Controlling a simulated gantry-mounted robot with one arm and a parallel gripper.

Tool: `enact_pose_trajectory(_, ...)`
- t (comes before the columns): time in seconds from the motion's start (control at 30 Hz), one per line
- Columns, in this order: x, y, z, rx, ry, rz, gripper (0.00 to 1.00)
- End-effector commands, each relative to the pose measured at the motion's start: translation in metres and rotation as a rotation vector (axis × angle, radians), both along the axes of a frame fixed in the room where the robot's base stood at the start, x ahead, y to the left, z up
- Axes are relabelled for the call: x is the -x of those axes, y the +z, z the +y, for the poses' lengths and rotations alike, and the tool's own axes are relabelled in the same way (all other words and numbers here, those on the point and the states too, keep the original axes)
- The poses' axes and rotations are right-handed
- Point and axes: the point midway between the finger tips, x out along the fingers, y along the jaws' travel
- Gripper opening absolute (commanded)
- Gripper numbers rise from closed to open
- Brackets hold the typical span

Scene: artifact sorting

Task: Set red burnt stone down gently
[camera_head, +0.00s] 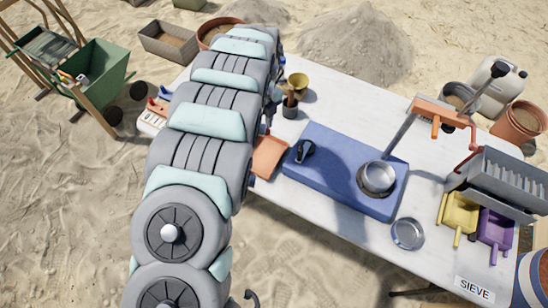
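I cannot make out the red burnt stone; it may be hidden behind my arm. My grey and mint arm runs from the bottom up across the left part of the table and covers much of it. My gripper is not visible, hidden behind the arm links. An orange tray (269,157) lies just right of the arm, partly covered by it. Beside it is a blue mat (335,163) on the white table (345,115), with a small black object (305,151) at its left end.
The table's back middle is clear.

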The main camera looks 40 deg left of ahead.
Motion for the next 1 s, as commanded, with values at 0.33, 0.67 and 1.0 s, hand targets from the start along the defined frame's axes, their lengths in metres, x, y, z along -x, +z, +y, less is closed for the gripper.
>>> enact_pose_trajectory(0.33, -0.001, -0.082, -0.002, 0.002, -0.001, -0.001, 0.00)
enact_pose_trajectory(0.67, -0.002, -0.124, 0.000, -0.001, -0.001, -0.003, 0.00)
enact_pose_trajectory(1.0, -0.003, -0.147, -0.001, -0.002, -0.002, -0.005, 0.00)
